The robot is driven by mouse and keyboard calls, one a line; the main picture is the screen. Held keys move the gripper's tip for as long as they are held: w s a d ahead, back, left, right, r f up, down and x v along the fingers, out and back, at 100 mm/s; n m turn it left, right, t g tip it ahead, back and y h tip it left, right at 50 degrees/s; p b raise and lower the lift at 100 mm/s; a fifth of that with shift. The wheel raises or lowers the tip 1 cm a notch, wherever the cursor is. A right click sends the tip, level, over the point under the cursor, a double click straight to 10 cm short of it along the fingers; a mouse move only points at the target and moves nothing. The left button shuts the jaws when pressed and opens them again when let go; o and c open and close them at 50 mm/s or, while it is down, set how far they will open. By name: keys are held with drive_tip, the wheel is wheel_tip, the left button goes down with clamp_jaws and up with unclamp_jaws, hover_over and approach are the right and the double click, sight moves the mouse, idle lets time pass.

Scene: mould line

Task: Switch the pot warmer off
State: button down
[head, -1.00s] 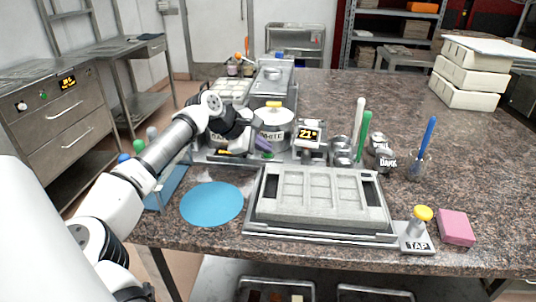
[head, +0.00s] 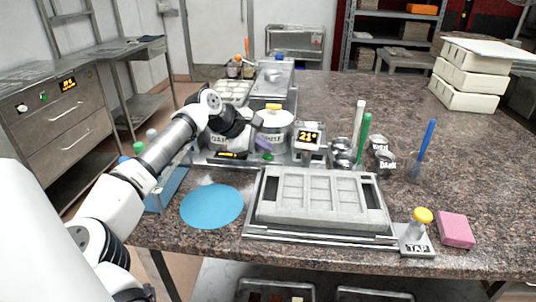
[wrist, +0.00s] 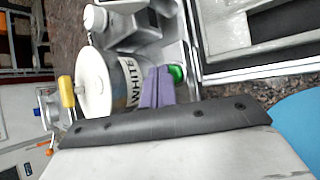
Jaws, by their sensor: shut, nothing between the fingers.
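The pot warmer (head: 220,161) is a low metal unit at the back left of the table, with the WHITE pot (head: 275,121) and the partly hidden DARK pot (head: 217,138) in it. A small orange-lit display (head: 231,155) shows on its front; its text is too small to read. A green button (head: 267,156) sits on the front, right of that display; it also shows in the wrist view (wrist: 177,73). My gripper (head: 263,144) has purple fingers, shut and empty, just above and beside the green button. In the wrist view the fingertips (wrist: 160,70) lie close to it; contact cannot be told.
A lit 21° display (head: 309,137) stands right of the pots. A grey mould (head: 318,196) on a tray, a blue disc (head: 212,205), a TAP stand (head: 417,240) and a pink block (head: 456,228) lie in front.

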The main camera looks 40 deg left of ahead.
sight(264, 156)
drive_tip(key=shift+r+p, duration=1.25)
drive_tip(key=shift+r, duration=1.6)
